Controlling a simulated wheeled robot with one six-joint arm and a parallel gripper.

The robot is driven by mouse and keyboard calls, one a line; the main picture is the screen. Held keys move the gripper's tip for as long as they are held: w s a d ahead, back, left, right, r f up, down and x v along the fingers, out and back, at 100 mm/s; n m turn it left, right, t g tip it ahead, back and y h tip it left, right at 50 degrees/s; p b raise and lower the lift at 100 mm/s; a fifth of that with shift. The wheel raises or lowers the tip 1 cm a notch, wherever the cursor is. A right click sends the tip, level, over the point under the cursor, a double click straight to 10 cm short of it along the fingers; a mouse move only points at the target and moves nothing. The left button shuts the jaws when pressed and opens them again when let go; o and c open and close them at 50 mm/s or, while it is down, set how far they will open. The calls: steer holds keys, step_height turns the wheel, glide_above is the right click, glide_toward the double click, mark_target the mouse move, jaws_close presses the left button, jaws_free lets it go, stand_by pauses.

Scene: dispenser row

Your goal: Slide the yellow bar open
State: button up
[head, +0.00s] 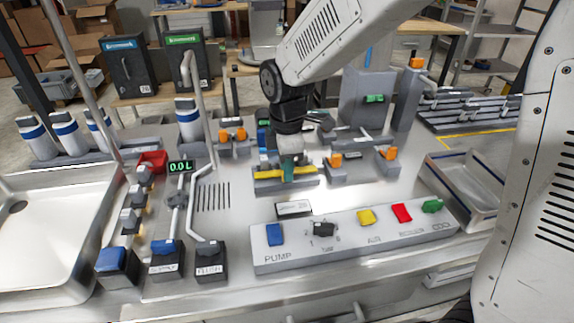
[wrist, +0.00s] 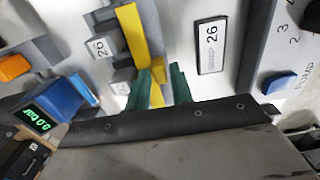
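The yellow bar (head: 270,174) lies lengthwise on a grey mount in the middle of the steel counter. In the wrist view the yellow bar (wrist: 133,38) runs from the top towards my fingertips, with a short yellow lug (wrist: 158,72) near its lower end. My gripper (head: 288,168) points down over the bar. Its green fingers (wrist: 162,88) stand on either side of the lug in the wrist view, with a slim gap showing by the right finger. I cannot tell whether the left finger touches the lug. In the head view the fingers partly hide the bar's middle.
A sloped panel (head: 350,246) with coloured buttons and a knob stands in front of the bar. A white label marked 26 (wrist: 211,46) lies beside it. Orange-topped fixtures (head: 335,161) stand close by on the right. Pipes and a green display (head: 180,167) are at the left.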

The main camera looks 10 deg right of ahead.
jaws_close()
steer(key=shift+s, duration=0.9)
jaws_free()
steer(key=shift+s, duration=0.1)
steer(key=shift+r, duration=0.1)
step_height(320, 180, up, 8)
steer(key=shift+f, duration=0.2)
